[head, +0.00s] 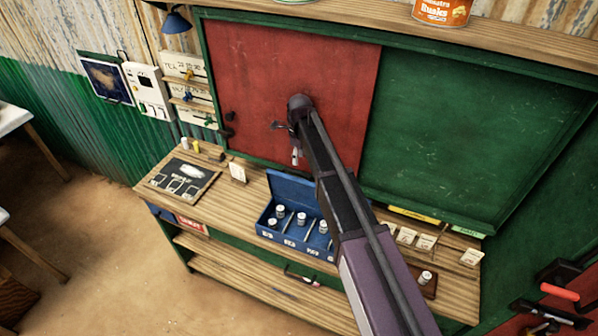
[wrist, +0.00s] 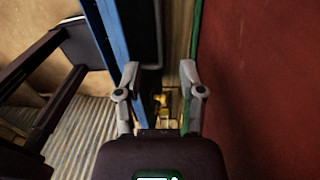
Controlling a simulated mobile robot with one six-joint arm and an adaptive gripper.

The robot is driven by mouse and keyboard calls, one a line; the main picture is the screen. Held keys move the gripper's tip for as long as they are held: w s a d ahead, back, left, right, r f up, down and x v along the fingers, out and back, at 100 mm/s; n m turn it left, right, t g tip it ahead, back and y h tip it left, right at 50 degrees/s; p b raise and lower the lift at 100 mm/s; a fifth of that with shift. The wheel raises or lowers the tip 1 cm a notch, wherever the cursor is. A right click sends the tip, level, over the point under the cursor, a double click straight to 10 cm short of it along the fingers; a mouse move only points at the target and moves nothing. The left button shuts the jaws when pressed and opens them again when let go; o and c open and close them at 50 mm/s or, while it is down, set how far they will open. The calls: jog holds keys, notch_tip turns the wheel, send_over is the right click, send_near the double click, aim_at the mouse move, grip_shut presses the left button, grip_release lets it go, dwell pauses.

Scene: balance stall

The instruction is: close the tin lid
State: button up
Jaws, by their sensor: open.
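The blue tin (head: 268,232) stands on the wooden counter with its lid (head: 292,186) raised at the back. Several white-capped pots stand in compartments inside it. My gripper (head: 297,156) hangs above the raised lid, in front of the red panel, partly hidden by my arm. In the wrist view my gripper (wrist: 159,78) is open, its two fingers apart with nothing held between them. A blue edge, apparently of the lid (wrist: 113,35), runs beside the left finger. I cannot tell whether they touch.
The red panel (head: 270,75) stands close behind the gripper and fills the right of the wrist view. Several small cards (head: 405,236) stand at the right.

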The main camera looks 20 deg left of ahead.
jog(key=shift+s+f+b, duration=0.2)
jog(key=shift+f+b, duration=2.5)
jog(key=shift+f, duration=0.25)
grip_shut()
